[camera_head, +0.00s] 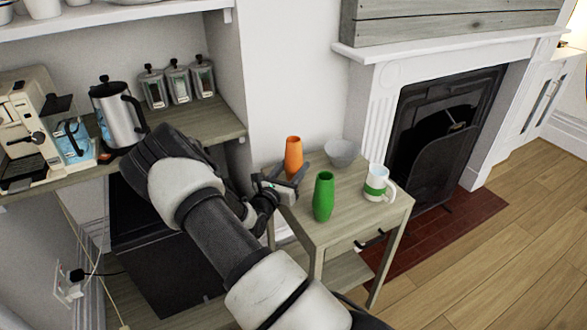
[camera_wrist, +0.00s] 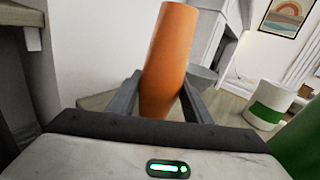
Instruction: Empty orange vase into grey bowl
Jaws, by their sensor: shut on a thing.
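The orange vase (camera_head: 293,157) stands near the back left of a small wooden side table (camera_head: 345,215). My gripper (camera_head: 283,185) is shut around the lower part of the vase. In the wrist view the vase (camera_wrist: 168,62) rises between the two fingers of my gripper (camera_wrist: 160,100), tilted slightly in the picture. Whether its base touches the table is hidden. The vase's inside cannot be seen. The grey bowl (camera_head: 341,153) is on the table, just right of the vase and apart from it. In the wrist view the bowl (camera_wrist: 203,75) is partly hidden behind the vase and a finger.
A green vase (camera_head: 323,196) stands in front of the orange vase. A white mug with a green band (camera_head: 378,184) stands at the table's right. A counter with a steel kettle (camera_head: 118,113) and coffee machine (camera_head: 35,125) is left. A fireplace (camera_head: 445,120) is behind right.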

